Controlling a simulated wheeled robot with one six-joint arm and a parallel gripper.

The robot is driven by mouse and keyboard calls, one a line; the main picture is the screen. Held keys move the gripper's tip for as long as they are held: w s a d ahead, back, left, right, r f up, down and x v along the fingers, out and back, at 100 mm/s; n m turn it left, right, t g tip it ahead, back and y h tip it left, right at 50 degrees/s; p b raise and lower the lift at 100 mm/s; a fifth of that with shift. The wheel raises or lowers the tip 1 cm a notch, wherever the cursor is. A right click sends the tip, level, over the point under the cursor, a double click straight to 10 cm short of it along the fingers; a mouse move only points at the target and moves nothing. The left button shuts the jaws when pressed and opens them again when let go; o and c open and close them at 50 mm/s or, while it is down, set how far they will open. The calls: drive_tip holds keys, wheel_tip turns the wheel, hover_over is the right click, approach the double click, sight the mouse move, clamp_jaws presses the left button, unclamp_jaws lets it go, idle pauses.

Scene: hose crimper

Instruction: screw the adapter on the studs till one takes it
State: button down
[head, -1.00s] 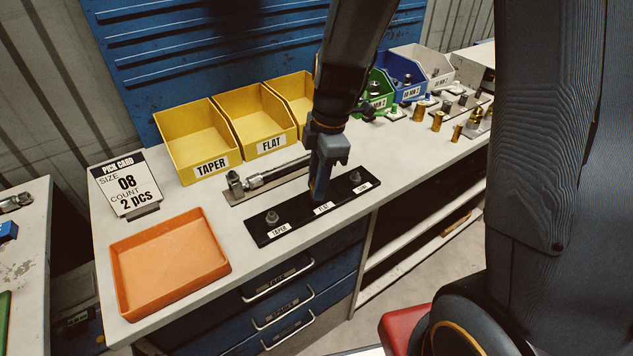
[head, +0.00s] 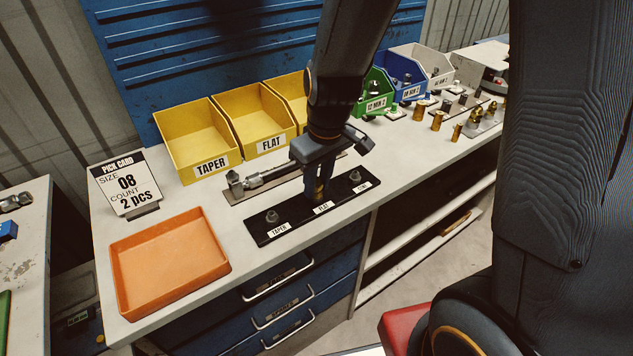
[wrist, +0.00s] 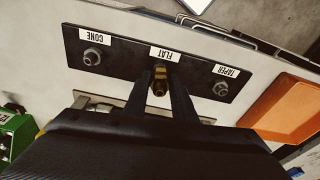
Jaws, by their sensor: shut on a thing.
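The black stud plate (head: 292,227) lies near the bench's front edge, with labels TAPER, FLAT and CONE. The taper stud (head: 271,216) and the cone stud (head: 355,177) stand bare at its ends. My gripper (head: 320,190) points down over the middle FLAT place. It is shut on the brass adapter (wrist: 160,84), which sits between the fingertips by the FLAT label in the wrist view. The flat stud is hidden by the adapter and fingers. I cannot tell how far the adapter is onto it.
Yellow bins (head: 213,168) line the back. A wrench-like tool (head: 262,181) lies behind the plate. Loose fittings (head: 437,121) stand at the right.

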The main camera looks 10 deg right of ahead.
sight(319, 187)
drive_tip(key=m, duration=0.3)
drive_tip(key=c, duration=1.4)
unclamp_jaws()
drive_tip(key=shift+r, duration=0.1)
drive_tip(key=r, duration=0.4)
drive_tip(key=s+r+b, duration=0.1)
drive_tip(key=r, duration=0.2)
drive_tip(key=shift+d, duration=0.1)
drive_tip(key=s+d+f+m, duration=0.1)
drive_tip(key=s+d, duration=0.1)
drive_tip(key=d, duration=0.1)
drive_tip(key=s+d+f+m, duration=0.1)
drive_tip(key=s+d, duration=0.1)
drive_tip(key=s+d+f, duration=0.2)
drive_tip(key=s+d, duration=0.1)
drive_tip(key=shift+d+m+h, duration=0.35)
drive_tip(key=shift+m+h, duration=0.05)
